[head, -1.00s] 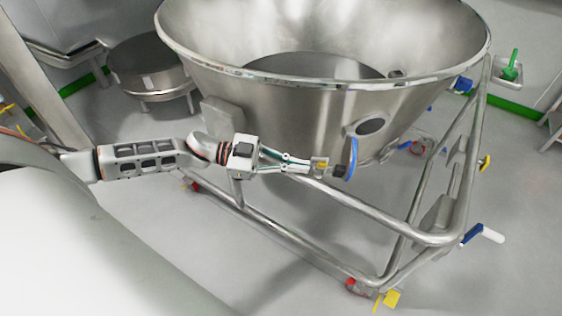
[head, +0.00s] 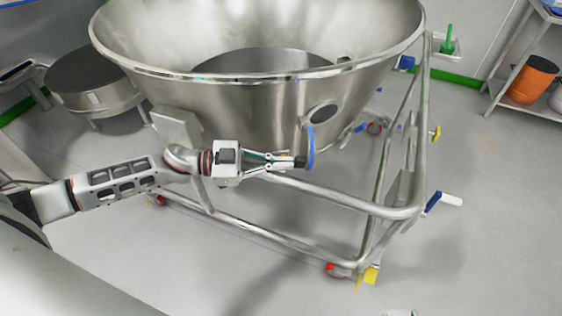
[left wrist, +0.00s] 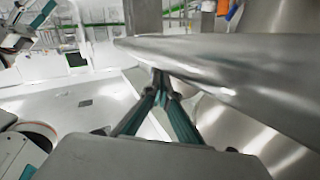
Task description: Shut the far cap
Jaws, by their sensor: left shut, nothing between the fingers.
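A large steel bowl (head: 180,95) has a round dark port (head: 323,113) low on its near side. A blue-edged cap (head: 311,148) stands swung open beside that port, seen almost edge-on. A second blue piece (head: 405,62) shows at the bowl's far right side, small; I cannot tell whether it is an open cap. My left gripper (head: 300,162) is shut and empty, its tips beside the near blue-edged cap; I cannot tell whether they touch it. In the left wrist view its fingers (left wrist: 163,80) meet just below a steel edge.
A tubular steel frame (head: 300,192) on castors carries the bowl, with a blue-and-white handle (head: 442,201) at its right. A round steel vessel (head: 90,82) stands at the left. A shelf with an orange bucket (head: 532,80) is at the right. The floor at front right is clear.

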